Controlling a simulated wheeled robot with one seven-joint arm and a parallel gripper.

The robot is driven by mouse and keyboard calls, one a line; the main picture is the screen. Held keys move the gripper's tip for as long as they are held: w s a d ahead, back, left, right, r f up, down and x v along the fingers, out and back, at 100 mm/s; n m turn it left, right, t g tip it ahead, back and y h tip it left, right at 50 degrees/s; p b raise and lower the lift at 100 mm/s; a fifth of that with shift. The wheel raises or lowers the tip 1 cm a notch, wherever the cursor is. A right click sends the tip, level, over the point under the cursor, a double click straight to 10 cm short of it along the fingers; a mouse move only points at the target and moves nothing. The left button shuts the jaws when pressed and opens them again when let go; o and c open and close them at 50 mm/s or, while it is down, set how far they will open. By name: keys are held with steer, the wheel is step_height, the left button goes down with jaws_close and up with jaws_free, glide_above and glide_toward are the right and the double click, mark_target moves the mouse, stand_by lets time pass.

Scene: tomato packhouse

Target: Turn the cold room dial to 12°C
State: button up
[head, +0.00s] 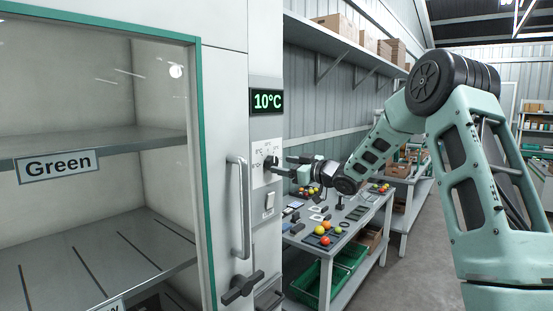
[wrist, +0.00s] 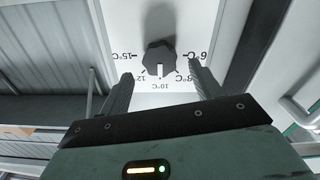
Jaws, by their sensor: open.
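The cold room dial (wrist: 159,58) is a dark lobed knob on a white panel, with marks for 15, 12, 10, 8 and 6°C. Its white pointer line is at the 10°C mark. The dial also shows in the head view (head: 270,163), below a green-lit display (head: 267,101) reading 10°C. My gripper (head: 287,166) is just to the right of the dial in the head view. In the wrist view my open fingers stand on either side of the dial, with visible gaps. Whether the fingertips reach level with the knob is unclear.
A white switch (head: 270,201) sits below the dial. A glass-fronted cabinet door with a vertical handle (head: 240,205) and a dark latch (head: 242,288) is at left. A work table (head: 345,238) with tomatoes stands behind my gripper, and a wall shelf (head: 340,50) is above.

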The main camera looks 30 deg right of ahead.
mark_target(274, 163)
steer(key=shift+p+x, duration=0.5)
steer(key=shift+x, duration=1.5)
steer(key=c, duration=1)
steer(key=shift+o, duration=0.2)
steer(key=m+p, duration=0.3)
steer(key=m, duration=0.1)
steer(key=shift+r+m, duration=0.15)
steer(key=shift+m, duration=0.15)
steer(key=m+p, duration=0.2)
steer(key=m, duration=0.2)
steer(key=shift+d, duration=0.1)
steer(key=shift+f+p, duration=0.2)
steer(key=shift+p, duration=0.15)
